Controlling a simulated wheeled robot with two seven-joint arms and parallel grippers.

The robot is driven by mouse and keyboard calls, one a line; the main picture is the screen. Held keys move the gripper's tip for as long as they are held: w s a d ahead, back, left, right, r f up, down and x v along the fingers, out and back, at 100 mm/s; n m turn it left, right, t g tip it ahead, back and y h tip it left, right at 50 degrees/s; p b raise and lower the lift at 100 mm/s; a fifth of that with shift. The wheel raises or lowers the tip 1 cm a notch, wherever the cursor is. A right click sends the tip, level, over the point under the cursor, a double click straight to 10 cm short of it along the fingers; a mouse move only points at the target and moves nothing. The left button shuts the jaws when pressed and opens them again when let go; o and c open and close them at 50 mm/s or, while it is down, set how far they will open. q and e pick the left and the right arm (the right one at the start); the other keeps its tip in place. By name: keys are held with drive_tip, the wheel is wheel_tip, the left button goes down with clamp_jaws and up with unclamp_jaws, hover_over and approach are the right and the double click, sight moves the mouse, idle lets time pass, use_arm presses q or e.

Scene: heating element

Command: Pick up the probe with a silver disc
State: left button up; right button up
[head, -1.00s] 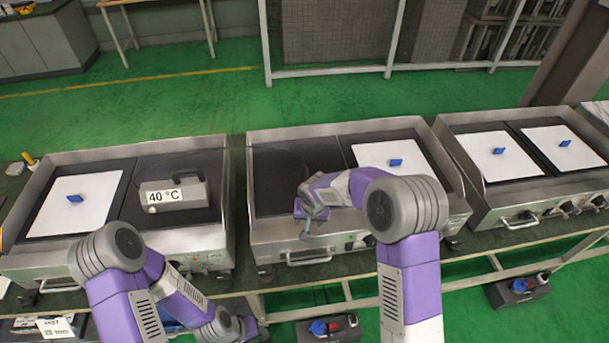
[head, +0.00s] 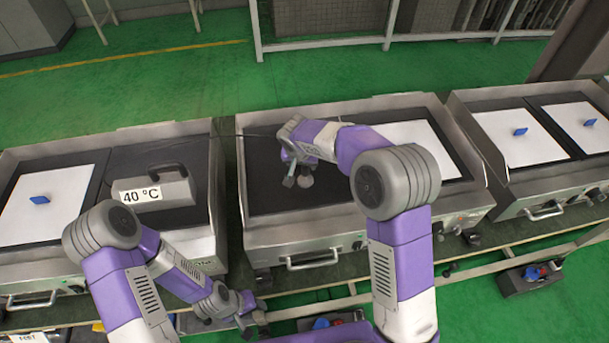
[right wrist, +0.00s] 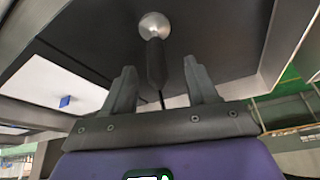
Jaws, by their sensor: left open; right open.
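The probe has a round silver disc and a black handle. In the right wrist view the probe (right wrist: 155,62) lies ahead of my right gripper (right wrist: 162,82), its handle end between or just beyond the open fingers. I cannot tell whether they touch it. In the head view the probe's silver disc (head: 306,181) shows beside the right gripper (head: 297,172) over the dark plate of the middle griddle. The gripper and wrist hide most of the handle. My left gripper (head: 256,316) is open and empty, low in front of the griddle table.
A grey block labelled 40 °C (head: 160,187) stands on the left griddle. White plates with blue tabs lie on the left griddle (head: 50,205) and the right griddle (head: 515,150). The metal rim (head: 400,215) of the middle griddle surrounds its plates.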

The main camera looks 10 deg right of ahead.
sight(305, 168)
drive_tip(key=x, duration=0.5)
drive_tip(key=b+x, duration=0.1)
drive_tip(key=x, duration=0.1)
drive_tip(key=shift+w+d+f, duration=0.25)
drive_tip(key=shift+d, duration=0.15)
drive_tip(key=shift+r, duration=0.1)
clamp_jaws()
